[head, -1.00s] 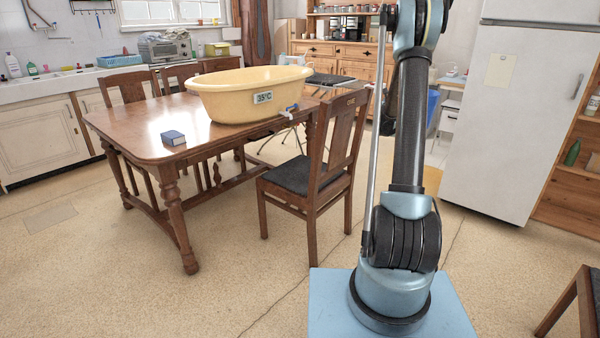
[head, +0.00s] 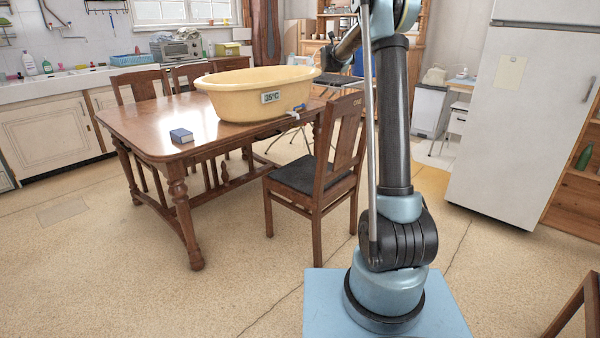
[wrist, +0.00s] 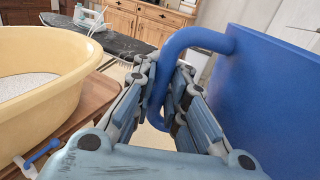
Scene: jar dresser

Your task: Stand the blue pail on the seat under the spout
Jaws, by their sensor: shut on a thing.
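The blue pail (wrist: 268,95) fills the right of the wrist view; its base is cut off. My gripper (wrist: 168,95) is shut on the pail's curved blue handle. In the head view a patch of blue (head: 359,63) shows at my arm, mostly hidden. The yellow tub (head: 255,90) stands on the table, and shows at left in the wrist view (wrist: 45,70). Its spout (head: 298,109) with a blue tap sticks out over the chair; it also shows in the wrist view (wrist: 35,158). The dark seat (head: 305,176) below is bare where visible.
The chair's tall back (head: 347,140) stands between the seat and my arm. A fridge (head: 515,120) is at right. Open floor lies in front.

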